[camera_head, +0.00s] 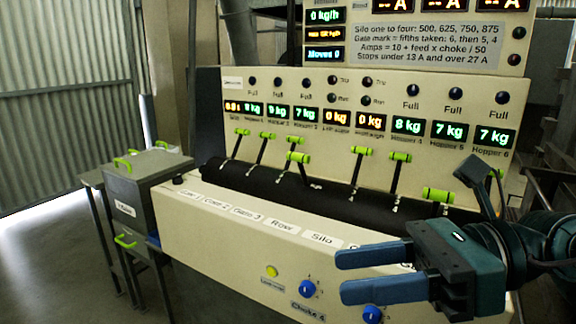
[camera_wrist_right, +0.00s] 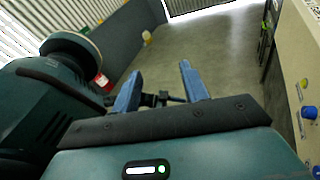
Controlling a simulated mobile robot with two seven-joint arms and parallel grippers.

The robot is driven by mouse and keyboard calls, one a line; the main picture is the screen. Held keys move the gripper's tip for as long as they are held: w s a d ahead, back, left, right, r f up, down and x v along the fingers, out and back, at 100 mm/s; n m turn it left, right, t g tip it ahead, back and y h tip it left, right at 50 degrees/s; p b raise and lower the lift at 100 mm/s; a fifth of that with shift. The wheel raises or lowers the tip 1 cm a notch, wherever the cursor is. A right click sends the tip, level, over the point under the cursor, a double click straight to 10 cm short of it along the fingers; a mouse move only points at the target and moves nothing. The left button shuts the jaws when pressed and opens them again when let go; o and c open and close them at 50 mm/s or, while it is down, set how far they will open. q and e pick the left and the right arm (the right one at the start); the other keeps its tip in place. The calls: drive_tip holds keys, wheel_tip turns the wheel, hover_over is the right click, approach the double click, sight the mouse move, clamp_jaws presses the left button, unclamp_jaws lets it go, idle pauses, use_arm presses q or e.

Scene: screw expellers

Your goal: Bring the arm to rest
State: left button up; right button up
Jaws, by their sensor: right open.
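My right gripper (camera_head: 372,273) is at the lower right of the head view, in front of the control console (camera_head: 240,236). Its two blue fingers point left and stand apart, with nothing between them. In the right wrist view the open fingers (camera_wrist_right: 158,92) show over bare grey floor, and the console's edge (camera_wrist_right: 297,60) is at the right. The gripper hides part of the console's front and some labels. My left gripper is not in the head view.
Green-handled levers (camera_head: 297,157) rise from the console's black top. Blue knobs (camera_head: 307,288) and a yellow button (camera_head: 271,271) sit on its front, close to my right gripper. A grey cabinet (camera_head: 140,200) stands at the left. The floor (camera_wrist_right: 200,50) beside the console is open.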

drive_tip(key=w+d+r+m+t+y+p, duration=0.1)
drive_tip(key=w+m+t+y+p, duration=0.2)
drive_tip(key=m, duration=0.5)
drive_tip(key=w+m+t+y, duration=0.3)
drive_tip(key=m+t, duration=0.2)
drive_tip(key=m, duration=0.3)
drive_tip(key=w+d+f+m+t+h+p, duration=0.35)
drive_tip(key=f+m+t+h, duration=0.5)
drive_tip(key=m, duration=0.65)
wheel_tip(320, 180, down, 12)
drive_tip(key=s+d+m+h, duration=0.1)
drive_tip(key=d+m+h, duration=0.1)
drive_tip(key=m+h, duration=0.7)
use_arm(q)
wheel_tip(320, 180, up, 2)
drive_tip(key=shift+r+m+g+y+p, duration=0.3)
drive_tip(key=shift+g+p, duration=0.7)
drive_tip(key=shift+p, duration=0.25)
use_arm(e)
drive_tip(key=s+f+m+g+h, duration=0.1)
drive_tip(key=s+f+m+g, duration=0.6)
drive_tip(key=s+f, duration=0.5)
wheel_tip(320, 180, down, 3)
drive_tip(key=shift+a+r+m, duration=0.1)
drive_tip(key=shift+a+m, duration=0.1)
drive_tip(key=shift+m, duration=0.3)
drive_tip(key=shift+w, duration=0.1)
drive_tip(key=shift+c, duration=0.2)
